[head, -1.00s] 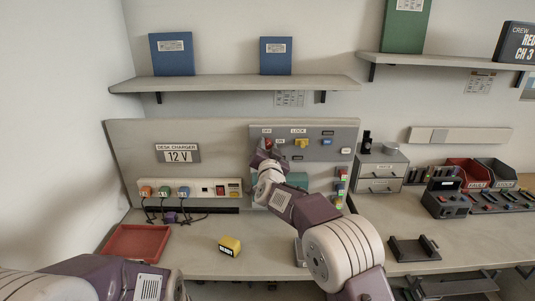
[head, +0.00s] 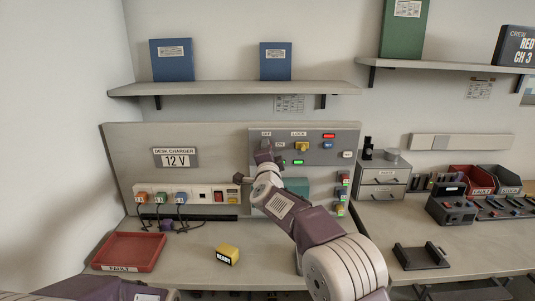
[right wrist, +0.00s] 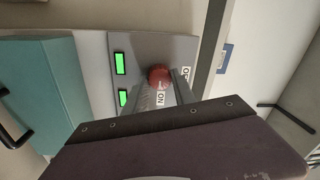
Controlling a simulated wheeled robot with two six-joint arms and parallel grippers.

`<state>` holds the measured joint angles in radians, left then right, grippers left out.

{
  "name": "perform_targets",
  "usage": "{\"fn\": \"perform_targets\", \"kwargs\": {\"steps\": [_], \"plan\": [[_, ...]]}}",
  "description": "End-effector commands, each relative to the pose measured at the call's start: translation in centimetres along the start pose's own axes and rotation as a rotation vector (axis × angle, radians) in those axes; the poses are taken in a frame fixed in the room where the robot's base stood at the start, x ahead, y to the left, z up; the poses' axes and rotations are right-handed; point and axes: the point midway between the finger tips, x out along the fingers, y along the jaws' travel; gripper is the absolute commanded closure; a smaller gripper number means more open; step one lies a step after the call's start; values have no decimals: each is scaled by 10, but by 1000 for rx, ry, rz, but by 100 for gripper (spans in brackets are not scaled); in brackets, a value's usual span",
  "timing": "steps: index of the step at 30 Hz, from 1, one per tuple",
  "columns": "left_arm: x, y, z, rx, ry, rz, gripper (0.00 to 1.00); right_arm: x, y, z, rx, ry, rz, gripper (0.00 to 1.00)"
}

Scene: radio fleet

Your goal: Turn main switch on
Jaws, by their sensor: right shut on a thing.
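The main switch is a round red knob (right wrist: 159,77) at the upper left of the grey control panel (head: 345,133), with ON and OFF labels beside it. In the right wrist view my right gripper (right wrist: 168,88) is shut on the knob; its fingers reach to either side of it. In the head view my right gripper (head: 265,155) covers the knob. A green light (head: 298,162) glows below, and a red light (head: 328,136) glows at the panel's upper right. Two lit green windows (right wrist: 120,63) show in the wrist view. My left gripper is out of view; only its arm shows.
A yellow key-like switch (head: 302,146) and a blue button (head: 328,145) sit right of the knob. A teal box (head: 297,186) juts out below. A red tray (head: 130,251) and a yellow block (head: 228,254) lie on the desk.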

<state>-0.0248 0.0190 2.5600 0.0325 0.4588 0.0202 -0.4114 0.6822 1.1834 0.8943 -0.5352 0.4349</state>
Motion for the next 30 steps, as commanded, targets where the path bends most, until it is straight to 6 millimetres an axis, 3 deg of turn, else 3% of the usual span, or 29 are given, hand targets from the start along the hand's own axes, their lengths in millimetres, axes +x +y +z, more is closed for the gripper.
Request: {"fn": "perform_targets", "kwargs": {"steps": [19,20,22,30], "plan": [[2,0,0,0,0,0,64,0,1,1,46,1,3,100],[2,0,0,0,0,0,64,0,1,1,46,1,3,66],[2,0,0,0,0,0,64,0,1,1,46,1,3,47],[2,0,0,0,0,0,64,0,1,0,46,2,2,47]]}}
